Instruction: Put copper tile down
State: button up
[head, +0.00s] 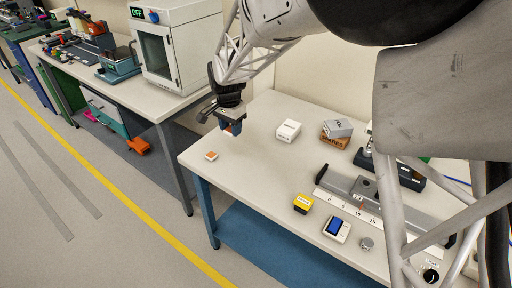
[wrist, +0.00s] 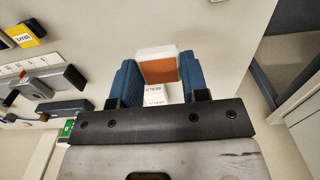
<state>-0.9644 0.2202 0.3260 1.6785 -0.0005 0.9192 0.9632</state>
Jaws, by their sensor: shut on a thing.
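My gripper (head: 232,128) is above the left part of the white table (head: 262,185). In the wrist view its two blue fingers (wrist: 158,82) are shut on the copper tile (wrist: 160,69), a small block with a copper-brown face and a white side. The tile is held clear of the table. In the head view the fingers mostly hide it. A small white piece with an orange top (head: 211,156) lies on the table left of and below my gripper, apart from it. A white lettered surface (wrist: 155,92) shows behind the tile in the wrist view.
A white box (head: 288,130) and a grey box on a brown one (head: 337,130) stand right of my gripper. A yellow box (head: 303,203), a blue-screened meter (head: 337,229) and a ruler rail (head: 350,215) are farther right. Bare tabletop lies around the orange-topped piece.

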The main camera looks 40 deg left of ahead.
notch_tip(320, 180, down, 12)
dwell(0.5)
send_over(224, 142)
jog(key=shift+f, duration=0.65)
jog(key=shift+w, duration=0.1)
dwell(0.4)
jog(key=shift+f, duration=1.8)
jog(key=shift+f, duration=0.1)
jog(key=o, duration=0.9)
